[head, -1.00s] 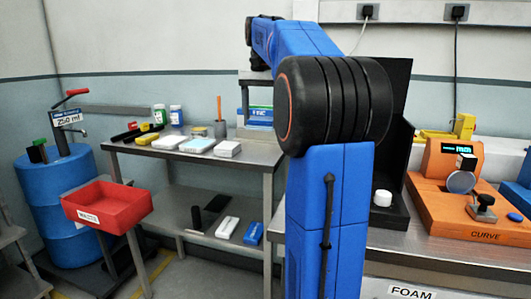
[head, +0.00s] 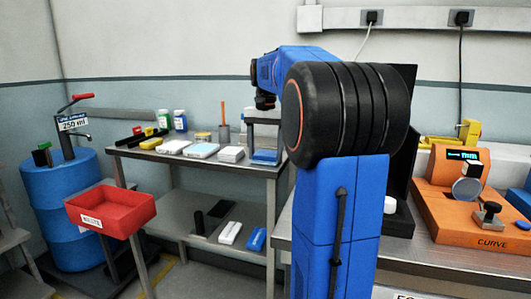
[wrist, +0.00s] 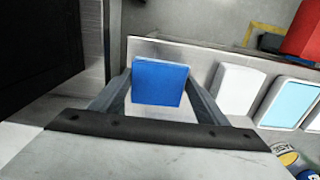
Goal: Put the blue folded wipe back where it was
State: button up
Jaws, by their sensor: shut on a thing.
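The blue folded wipe (wrist: 160,88) is a flat blue square between the two fingers of my gripper (wrist: 160,76) in the wrist view. My gripper is shut on it. In the head view the blue wipe (head: 265,156) shows low between the fingers of my gripper (head: 265,150), at the right end of the metal table (head: 215,165). It is over the table top or at it; I cannot tell whether it touches. A white pack (head: 231,154) stands just left of it.
More packs (head: 202,150), bottles (head: 180,121) and a can lie along the table to the left. A red bin (head: 110,207) stands at the table's left. A black panel (wrist: 40,45) rises left of my gripper. The lower shelf holds several items, one blue (head: 256,239).

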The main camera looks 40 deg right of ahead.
aim_at(265, 153)
jog(key=shift+f, duration=0.15)
jog(key=o, duration=1)
notch_tip(265, 153, up, 12)
jog(key=shift+r, duration=0.2)
dwell(0.4)
